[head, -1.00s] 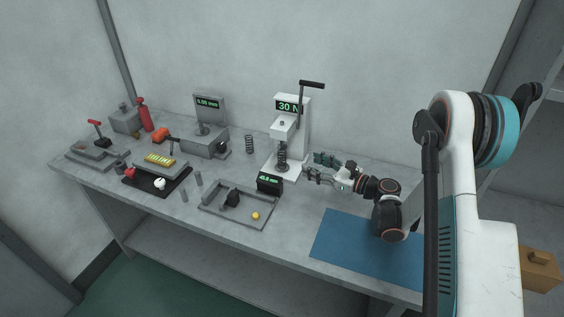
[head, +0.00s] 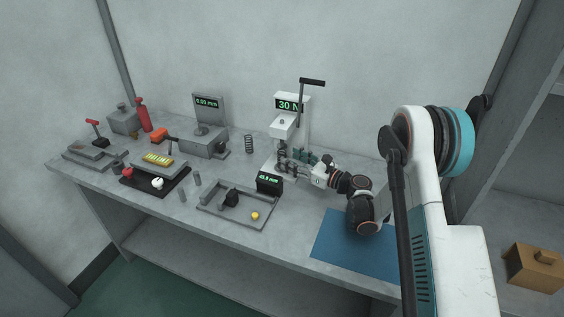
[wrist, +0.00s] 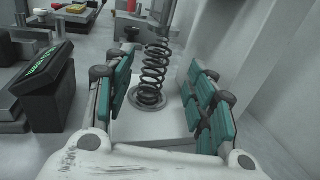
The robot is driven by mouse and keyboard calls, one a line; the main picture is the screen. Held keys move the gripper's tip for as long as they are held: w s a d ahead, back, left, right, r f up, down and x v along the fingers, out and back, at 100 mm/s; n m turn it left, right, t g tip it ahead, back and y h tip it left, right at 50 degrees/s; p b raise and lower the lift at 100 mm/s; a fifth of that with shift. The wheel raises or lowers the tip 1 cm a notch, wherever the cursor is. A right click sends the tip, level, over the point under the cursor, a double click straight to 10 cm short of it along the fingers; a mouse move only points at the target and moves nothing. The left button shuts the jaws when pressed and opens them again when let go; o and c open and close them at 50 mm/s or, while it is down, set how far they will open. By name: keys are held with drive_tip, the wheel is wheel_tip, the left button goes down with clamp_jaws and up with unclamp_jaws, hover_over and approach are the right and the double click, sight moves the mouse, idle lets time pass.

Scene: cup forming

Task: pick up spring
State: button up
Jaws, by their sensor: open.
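A dark coil spring (wrist: 154,66) stands upright on the base of the white press, seated on a round grey disc (wrist: 148,97). In the head view this spring (head: 282,156) is partly hidden by my gripper. My gripper (head: 288,158) reaches in from the right, close to the press. In the wrist view my gripper (wrist: 160,90) is open, with a teal pad on each side of the spring and clear gaps to it. A second coil spring (head: 249,144) stands on the table left of the press.
The press (head: 290,110) has a black lever and a "30 N" display. A small black readout (head: 269,182) stands in front of it, left of my gripper. A grey tray (head: 237,206) and a blue mat (head: 357,243) lie nearer the front edge. A measuring stand (head: 207,135) is further left.

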sight(282, 154)
drive_tip(key=b+x, duration=0.1)
drive_tip(key=x, duration=0.1)
drive_tip(key=b+x, duration=0.1)
drive_tip(key=x, duration=0.1)
drive_tip(key=shift+a+f, duration=0.2)
drive_tip(key=shift+a, duration=0.3)
drive_tip(key=c, duration=1.1)
drive_tip(key=shift+o, duration=0.2)
drive_tip(key=shift+r, duration=0.15)
drive_tip(key=shift+r+p, duration=0.4)
drive_tip(key=shift+r, duration=0.05)
drive_tip(key=p+v, duration=0.1)
drive_tip(key=v, duration=0.5)
drive_tip(key=p+v, duration=0.1)
drive_tip(key=v, duration=0.5)
drive_tip(key=p+v, duration=0.1)
drive_tip(key=v, duration=0.5)
drive_tip(key=shift+r+p, duration=0.25)
drive_tip(key=shift+p, duration=0.15)
